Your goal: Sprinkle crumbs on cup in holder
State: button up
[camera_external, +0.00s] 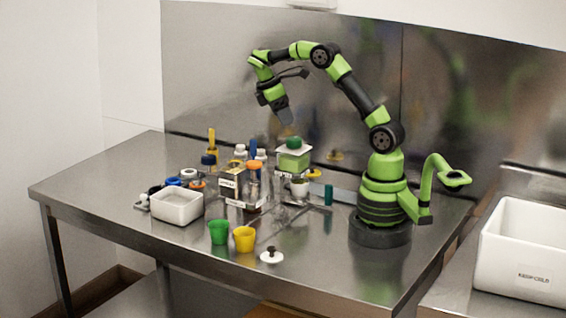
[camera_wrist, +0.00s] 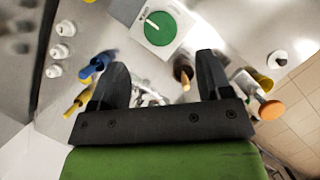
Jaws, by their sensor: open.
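My gripper (camera_external: 283,115) hangs high above the table, pointing down, near the middle bottles. In the wrist view its two dark fingers (camera_wrist: 163,70) stand apart with nothing held between them. A green cup (camera_external: 219,232) and a yellow cup (camera_external: 244,239) stand side by side near the front of the table. A clear green container with a round green top on a white square plate (camera_external: 293,152) stands below my gripper; the green top also shows ahead of the fingers (camera_wrist: 158,27). I cannot tell which object is the cup holder, nor where the crumbs are.
A white bin (camera_external: 176,207) stands at the left. Several bottles with blue, orange and white caps crowd the middle, including an orange-capped one (camera_external: 254,166). A black-knobbed white lid (camera_external: 271,256) lies at the front. The right front of the table is clear. A large white tub (camera_external: 520,250) stands far right.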

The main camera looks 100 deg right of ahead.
aim_at(294, 138)
jog(key=x, duration=0.8)
jog(key=c, duration=0.9)
